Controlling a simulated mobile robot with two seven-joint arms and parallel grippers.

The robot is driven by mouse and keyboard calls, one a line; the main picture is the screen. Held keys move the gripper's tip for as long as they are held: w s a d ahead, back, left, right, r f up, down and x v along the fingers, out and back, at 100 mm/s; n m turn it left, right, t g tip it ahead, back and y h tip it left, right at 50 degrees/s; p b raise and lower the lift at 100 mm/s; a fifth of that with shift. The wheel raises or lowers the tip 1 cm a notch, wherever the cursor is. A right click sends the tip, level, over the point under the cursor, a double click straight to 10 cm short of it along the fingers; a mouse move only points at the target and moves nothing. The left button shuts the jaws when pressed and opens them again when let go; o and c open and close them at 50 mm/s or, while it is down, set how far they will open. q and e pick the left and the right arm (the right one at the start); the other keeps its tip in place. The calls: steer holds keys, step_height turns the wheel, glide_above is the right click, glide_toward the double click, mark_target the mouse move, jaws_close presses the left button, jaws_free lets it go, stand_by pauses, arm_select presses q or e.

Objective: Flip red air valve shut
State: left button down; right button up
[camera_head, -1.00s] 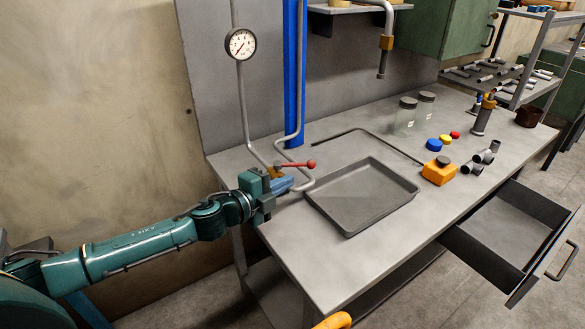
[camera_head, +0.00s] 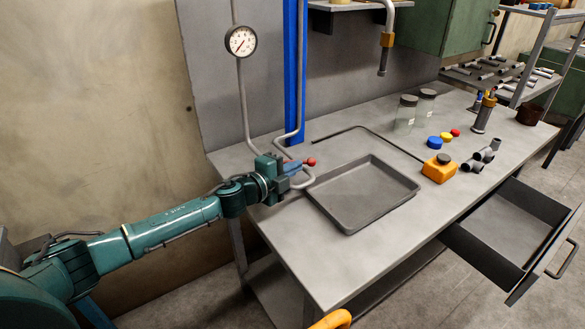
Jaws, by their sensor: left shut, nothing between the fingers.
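The red air valve handle (camera_head: 311,162) sits on the grey pipe at the left back of the workbench. Only its red knob end shows clearly; the rest of the lever and the valve body are hidden behind my gripper. My left gripper (camera_head: 296,167) reaches in from the left at the valve, with its blue fingers shut and empty. The fingers are right by the lever; I cannot tell whether they touch it. My right gripper is not in view.
A pressure gauge (camera_head: 241,41) is on the pipe above. A grey tray (camera_head: 362,195) lies just right of the valve. An orange box (camera_head: 439,170), jars and pipe fittings stand further right. An open drawer (camera_head: 512,232) juts from the bench front.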

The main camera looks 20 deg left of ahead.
arm_select(q)
steer(key=shift+w+d+n+t+y, duration=0.15)
steer(key=shift+d+n+t+y, duration=0.05)
steer(key=shift+n+y, duration=0.3)
steer(key=shift+w+d+n+t+y, duration=0.15)
steer(key=shift+n+t+y, duration=0.05)
steer(key=shift+n+y, duration=0.25)
steer(key=y, duration=0.1)
steer(key=w+n+y, duration=0.1)
steer(key=shift+n+y, duration=0.25)
steer(key=shift+y, duration=0.1)
steer(key=shift+w+a+t+y, duration=0.15)
steer(key=shift+w+t+y, duration=0.15)
